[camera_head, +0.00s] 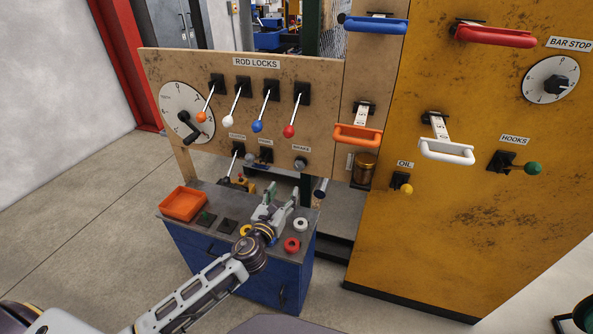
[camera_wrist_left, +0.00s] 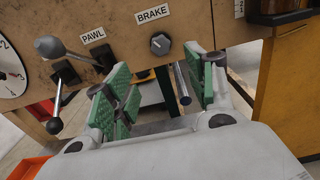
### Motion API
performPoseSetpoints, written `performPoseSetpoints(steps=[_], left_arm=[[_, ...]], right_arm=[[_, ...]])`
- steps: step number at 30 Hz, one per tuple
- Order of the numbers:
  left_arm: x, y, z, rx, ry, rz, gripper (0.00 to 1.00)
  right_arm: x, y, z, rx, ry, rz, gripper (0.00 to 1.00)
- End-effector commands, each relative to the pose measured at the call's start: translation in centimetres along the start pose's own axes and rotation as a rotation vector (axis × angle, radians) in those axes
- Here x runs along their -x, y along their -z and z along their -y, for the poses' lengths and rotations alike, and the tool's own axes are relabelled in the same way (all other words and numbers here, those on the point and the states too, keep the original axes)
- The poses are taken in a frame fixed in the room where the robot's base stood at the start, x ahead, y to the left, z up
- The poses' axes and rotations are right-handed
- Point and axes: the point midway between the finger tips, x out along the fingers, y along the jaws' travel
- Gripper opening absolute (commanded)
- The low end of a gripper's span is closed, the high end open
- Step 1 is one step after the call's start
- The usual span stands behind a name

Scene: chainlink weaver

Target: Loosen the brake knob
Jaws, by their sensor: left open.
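The brake knob (camera_head: 300,163) is a small round grey knob on the wooden panel, under the BRAKE label. In the left wrist view the brake knob (camera_wrist_left: 160,44) has a dark base and a pointer mark, and faces me. My left gripper (camera_head: 281,197) is over the blue cabinet, below and in front of the knob. Its green-padded fingers (camera_wrist_left: 160,90) are spread apart with nothing between them. The knob shows above and beyond the gap, clear of both fingers. My right gripper is not seen.
A dark metal tube (camera_head: 320,187) sticks out below right. The cabinet (camera_head: 240,262) holds an orange tray (camera_head: 184,204) and rings (camera_head: 292,244). Rod-lock levers (camera_head: 265,105) hang above.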

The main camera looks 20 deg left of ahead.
Motion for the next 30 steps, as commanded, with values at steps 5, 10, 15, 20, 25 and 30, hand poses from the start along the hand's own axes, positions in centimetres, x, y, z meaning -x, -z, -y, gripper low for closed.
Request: performPoseSetpoints(steps=[5, 10, 15, 20, 25, 30], left_arm=[[-1.1, -0.1, 0.0, 0.000, -0.001, 0.002, 0.56], [-2.5, -0.1, 0.0, 0.001, -0.001, 0.002, 0.56], [-3.9, -0.1, 0.0, 0.001, 0.000, 0.002, 0.56], [-5.2, -0.1, 0.0, 0.000, 0.000, 0.001, 0.56], [-6.7, 0.0, 0.0, 0.002, -0.001, 0.001, 0.56], [-8.2, -0.1, 0.0, 0.000, 0.000, 0.002, 0.56]], right_arm=[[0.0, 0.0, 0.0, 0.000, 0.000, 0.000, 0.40], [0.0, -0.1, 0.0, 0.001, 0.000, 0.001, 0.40], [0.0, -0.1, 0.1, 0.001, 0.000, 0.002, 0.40], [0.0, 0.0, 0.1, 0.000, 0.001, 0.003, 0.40], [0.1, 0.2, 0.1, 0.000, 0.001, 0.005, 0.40], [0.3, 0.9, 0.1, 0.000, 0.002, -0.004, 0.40]])
